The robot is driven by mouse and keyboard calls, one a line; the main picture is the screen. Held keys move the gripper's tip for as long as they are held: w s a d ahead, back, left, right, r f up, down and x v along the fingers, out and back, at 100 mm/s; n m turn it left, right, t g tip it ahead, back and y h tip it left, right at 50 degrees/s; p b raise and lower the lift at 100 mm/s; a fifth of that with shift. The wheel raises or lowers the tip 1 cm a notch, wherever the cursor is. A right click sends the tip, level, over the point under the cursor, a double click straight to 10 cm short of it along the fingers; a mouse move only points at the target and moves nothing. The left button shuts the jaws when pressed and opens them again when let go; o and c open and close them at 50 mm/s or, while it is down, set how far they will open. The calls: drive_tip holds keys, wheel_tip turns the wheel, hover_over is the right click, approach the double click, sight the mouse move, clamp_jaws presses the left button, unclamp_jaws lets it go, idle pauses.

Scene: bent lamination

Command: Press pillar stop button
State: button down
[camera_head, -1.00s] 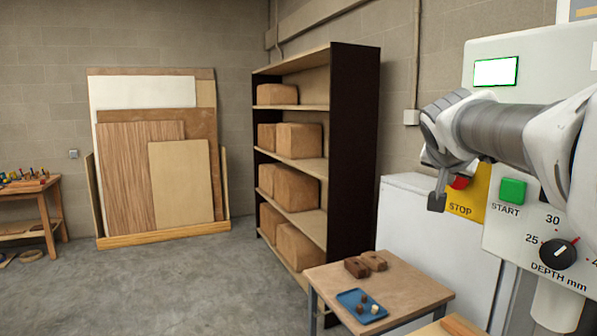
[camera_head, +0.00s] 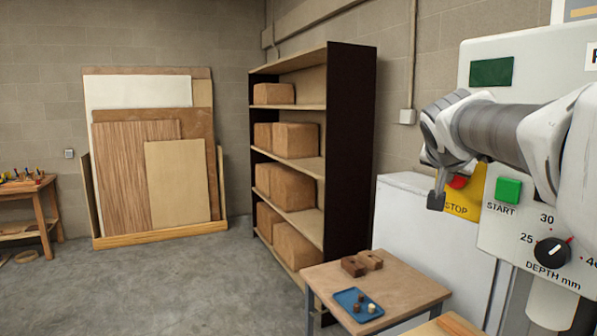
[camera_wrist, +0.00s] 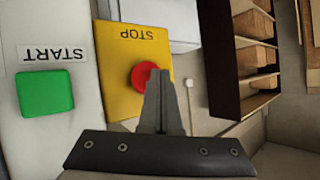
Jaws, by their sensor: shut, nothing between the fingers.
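The red stop button (camera_head: 458,182) sits on a yellow STOP plate (camera_head: 462,205) on the pale machine pillar, partly hidden by my arm in the head view. In the wrist view the round red button (camera_wrist: 141,73) shows beside the tips of my gripper (camera_wrist: 160,76), which overlap its edge in the picture. My gripper (camera_head: 436,201) is shut and empty, in front of the plate's left part in the head view. Whether the fingertips touch the button, I cannot tell.
A green START button (camera_head: 508,191) and a depth dial (camera_head: 552,252) are beside and below the STOP plate. A dark green screen (camera_head: 491,72) is above. A small table (camera_head: 410,286) with a blue tray (camera_head: 349,299) and brown blocks stands below, and a shelf (camera_head: 352,150) behind.

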drive_tip(key=shift+s+a+b, duration=0.35)
drive_tip(key=shift+a+b, duration=0.45)
drive_tip(key=shift+a, duration=0.05)
drive_tip(key=a+b, duration=0.1)
drive_tip(key=s+a+b, duration=0.1)
drive_tip(key=a, duration=0.1)
drive_tip(key=a+b, duration=0.1)
drive_tip(key=shift+s+a, duration=0.35)
drive_tip(key=shift+a, duration=0.05)
